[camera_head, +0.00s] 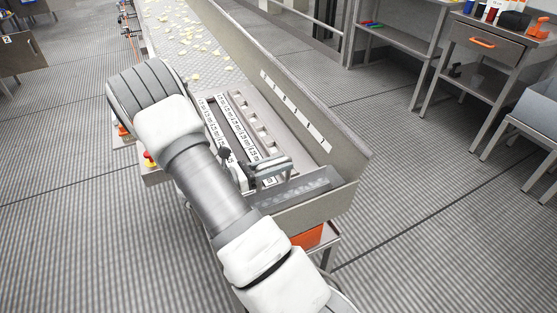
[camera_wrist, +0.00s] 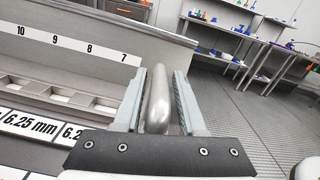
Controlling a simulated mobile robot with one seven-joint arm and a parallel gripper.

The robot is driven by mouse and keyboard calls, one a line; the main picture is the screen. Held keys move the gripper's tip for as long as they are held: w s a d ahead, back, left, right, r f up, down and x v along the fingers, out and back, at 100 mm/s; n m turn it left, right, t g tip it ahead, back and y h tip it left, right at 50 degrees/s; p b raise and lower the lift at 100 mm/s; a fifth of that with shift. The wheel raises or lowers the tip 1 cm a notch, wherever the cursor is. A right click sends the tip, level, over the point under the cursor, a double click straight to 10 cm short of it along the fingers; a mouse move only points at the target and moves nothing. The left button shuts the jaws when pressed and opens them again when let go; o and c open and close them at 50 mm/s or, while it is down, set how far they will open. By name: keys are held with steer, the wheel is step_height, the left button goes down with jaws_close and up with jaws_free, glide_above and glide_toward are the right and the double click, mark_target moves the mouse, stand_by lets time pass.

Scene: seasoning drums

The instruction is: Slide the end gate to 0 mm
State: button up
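In the wrist view a grey metal handle bar (camera_wrist: 158,103) passes between the two fingers of my gripper (camera_wrist: 161,72). The fingers stand apart on either side of it; whether both pads touch it is unclear. In the head view the bar frame (camera_head: 270,172) stands at the near end of the chute, beside my wrist, and my fingertips are mostly hidden. The end gate itself cannot be told apart clearly. White scale strips (camera_head: 238,126) marked in millimetres run along the panel; one label in the wrist view (camera_wrist: 28,122) reads 6.25 mm.
The chute's high side wall (camera_head: 300,95) runs along the right and carries a numbered strip (camera_wrist: 75,44). Pale flakes (camera_head: 190,50) lie farther up. A red button (camera_head: 150,159) is left of my arm. Benches (camera_head: 480,45) stand at right, with open floor between.

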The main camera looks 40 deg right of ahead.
steer(key=shift+o, duration=0.5)
steer(key=shift+r, duration=0.15)
steer(key=shift+w, duration=0.1)
steer(key=shift+a+r, duration=0.1)
steer(key=shift+a, duration=0.05)
steer(key=p+v, duration=0.2)
steer(key=v, duration=1.5)
steer(key=shift+p, duration=0.35)
